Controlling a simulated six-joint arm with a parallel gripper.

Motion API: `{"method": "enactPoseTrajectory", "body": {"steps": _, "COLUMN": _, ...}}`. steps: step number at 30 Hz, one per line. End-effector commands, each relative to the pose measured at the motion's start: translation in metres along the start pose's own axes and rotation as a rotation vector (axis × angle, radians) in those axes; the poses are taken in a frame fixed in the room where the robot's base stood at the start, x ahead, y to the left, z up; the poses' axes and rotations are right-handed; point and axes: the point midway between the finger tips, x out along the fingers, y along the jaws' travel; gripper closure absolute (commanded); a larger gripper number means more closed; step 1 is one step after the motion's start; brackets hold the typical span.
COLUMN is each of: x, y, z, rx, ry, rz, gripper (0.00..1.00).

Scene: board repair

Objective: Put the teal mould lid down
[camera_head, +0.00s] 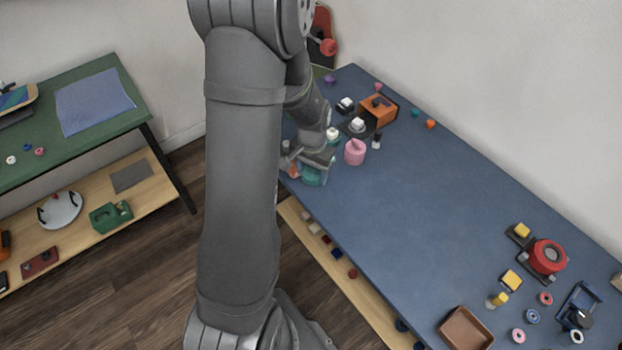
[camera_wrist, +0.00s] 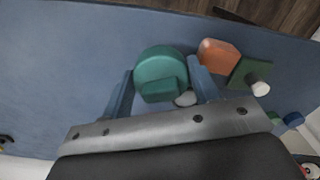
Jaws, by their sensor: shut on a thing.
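The teal mould lid (camera_head: 312,177) is at the near left edge of the blue table in the head view, partly hidden by my gripper (camera_head: 318,163). In the wrist view, the lid (camera_wrist: 160,66) is a round teal disc with a block-like grip. It lies between the two fingers of my gripper (camera_wrist: 163,88), which is shut on it. I cannot tell whether the lid touches the table or is just above it.
An orange block (camera_wrist: 218,55) and a green block (camera_wrist: 246,72) with a white knob are close to the right finger. A pink jar-like piece (camera_head: 355,152) stands right of the gripper. The middle of the blue table (camera_head: 420,200) is clear.

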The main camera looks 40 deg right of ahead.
Motion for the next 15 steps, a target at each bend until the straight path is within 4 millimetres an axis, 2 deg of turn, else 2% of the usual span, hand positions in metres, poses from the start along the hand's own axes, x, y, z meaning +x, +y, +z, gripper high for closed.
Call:
{"method": "enactPoseTrajectory", "body": {"steps": 5, "x": 0.008, "y": -0.005, "z": -0.001, "rx": 0.000, "ry": -0.001, "rz": 0.000, "gripper": 0.67}}
{"method": "enactPoseTrajectory", "body": {"steps": 12, "x": 0.039, "y": -0.004, "z": -0.001, "rx": 0.001, "ry": -0.002, "rz": 0.001, "gripper": 0.67}}
{"method": "enactPoseTrajectory", "body": {"steps": 15, "x": 0.043, "y": -0.004, "z": -0.001, "rx": 0.001, "ry": 0.000, "rz": 0.000, "gripper": 0.67}}
